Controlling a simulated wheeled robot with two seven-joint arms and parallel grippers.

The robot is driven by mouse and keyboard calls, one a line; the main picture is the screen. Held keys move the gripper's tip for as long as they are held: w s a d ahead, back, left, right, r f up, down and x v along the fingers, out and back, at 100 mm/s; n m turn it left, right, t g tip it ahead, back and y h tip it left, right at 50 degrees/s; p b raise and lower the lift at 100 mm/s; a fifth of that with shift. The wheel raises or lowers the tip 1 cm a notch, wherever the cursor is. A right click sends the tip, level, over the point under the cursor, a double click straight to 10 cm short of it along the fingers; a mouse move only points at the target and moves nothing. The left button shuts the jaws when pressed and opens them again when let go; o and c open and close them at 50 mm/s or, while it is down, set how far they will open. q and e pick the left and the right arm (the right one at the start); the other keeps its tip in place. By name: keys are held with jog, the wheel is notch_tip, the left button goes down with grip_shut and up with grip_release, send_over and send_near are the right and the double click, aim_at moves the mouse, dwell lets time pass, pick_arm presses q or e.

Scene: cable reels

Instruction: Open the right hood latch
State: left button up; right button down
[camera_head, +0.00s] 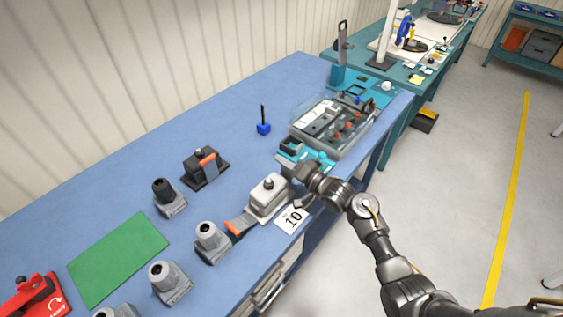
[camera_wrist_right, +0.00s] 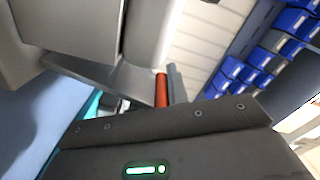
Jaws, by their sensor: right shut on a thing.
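The grey connector hood (camera_head: 268,192) stands on the blue bench beside the card marked 10. Its left latch, with an orange end (camera_head: 235,227), lies swung down to the left in the head view. My right gripper (camera_head: 289,168) is at the hood's far right side, shut on the right latch, which it mostly hides in the head view. In the right wrist view an orange latch end (camera_wrist_right: 161,90) shows beside large grey shapes. The fingertips are hard to make out there. My left gripper is not in view.
The number card (camera_head: 292,219) lies by the front edge. Several grey connectors and a green mat (camera_head: 118,258) lie on the left.

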jog(key=shift+w+d+f+b, duration=0.4)
jog(key=shift+w+d+f, duration=0.45)
jog(key=shift+w+d, duration=0.1)
jog(key=c, duration=1.6)
grip_release()
jog(key=shift+o, duration=0.8)
jog(key=shift+r, duration=0.1)
jog(key=b+v, duration=0.2)
jog(key=v, duration=0.8)
jog(key=shift+s+d, duration=0.25)
jog(key=shift+c, duration=0.3)
